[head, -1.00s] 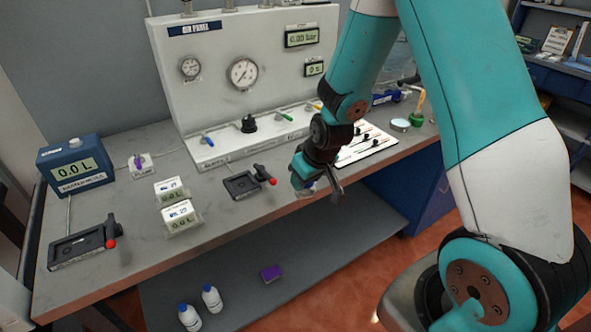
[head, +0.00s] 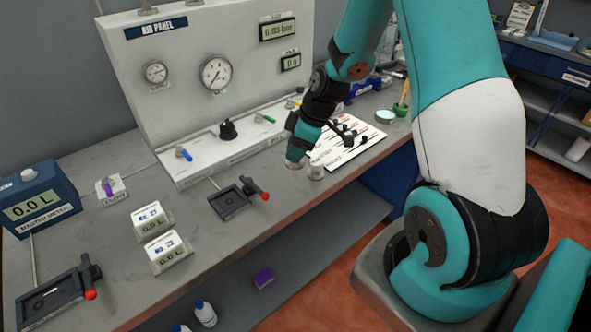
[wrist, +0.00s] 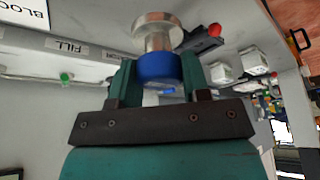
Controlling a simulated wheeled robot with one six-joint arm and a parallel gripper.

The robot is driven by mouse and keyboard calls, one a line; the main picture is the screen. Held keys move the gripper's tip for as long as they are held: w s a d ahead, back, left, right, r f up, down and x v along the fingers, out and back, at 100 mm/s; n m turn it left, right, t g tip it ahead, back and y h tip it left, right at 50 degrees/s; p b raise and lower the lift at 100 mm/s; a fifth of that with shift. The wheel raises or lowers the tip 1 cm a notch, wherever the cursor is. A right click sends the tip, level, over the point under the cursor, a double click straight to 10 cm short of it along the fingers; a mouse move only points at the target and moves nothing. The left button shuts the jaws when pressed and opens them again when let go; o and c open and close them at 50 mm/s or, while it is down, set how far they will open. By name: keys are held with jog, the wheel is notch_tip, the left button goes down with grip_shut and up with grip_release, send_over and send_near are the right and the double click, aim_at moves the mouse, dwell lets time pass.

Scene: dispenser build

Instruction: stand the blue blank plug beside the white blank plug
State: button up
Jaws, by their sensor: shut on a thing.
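My gripper (wrist: 160,88) is shut on the blue blank plug, seen in the wrist view. The plug has a blue collar (wrist: 160,68) between the fingers and a pale metal stem and disc (wrist: 158,28) beyond them. In the head view my gripper (head: 298,158) is over the right part of the bench, near the front edge and left of the white sheet. A small pale cylinder shows right at its tip; I cannot tell whether it is the held plug's metal part or a separate plug. I cannot clearly make out the white blank plug.
The white sheet (head: 330,152) carries several dark-handled items. A black tray with a red-tipped lever (head: 235,198) lies to the left. The air panel (head: 225,70) stands behind. Two small white meters (head: 168,250) sit farther left. A green-handled item and round dish (head: 385,117) stand at the right.

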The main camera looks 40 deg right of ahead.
notch_tip(320, 180, down, 9)
jog(key=shift+r+p, duration=0.2)
jog(key=shift+p, duration=0.5)
jog(key=o, duration=1)
jog(key=shift+f, duration=0.1)
jog(key=b+v, duration=0.3)
jog(key=v, duration=0.9)
jog(key=s+a+r+g, duration=0.1)
jog(key=s+a+r, duration=0.1)
jog(key=a+r, duration=0.45)
jog(key=s+a+r, duration=0.2)
jog(key=a+r, duration=0.1)
jog(key=a, duration=0.6)
jog(key=s+a+r, duration=0.2)
jog(key=s+a, duration=0.1)
jog(key=s, duration=0.2)
jog(key=s+a+r+m+g, duration=0.1)
jog(key=s+a+r, duration=0.1)
jog(key=s+a, duration=0.2)
jog(key=s+a+r+m+g, duration=0.1)
jog(key=s+a+r, duration=0.1)
jog(key=s, duration=0.4)
jog(key=shift+a+y+b, duration=0.35)
jog(key=shift+a+y, duration=0.05)
jog(key=shift+a, duration=0.3)
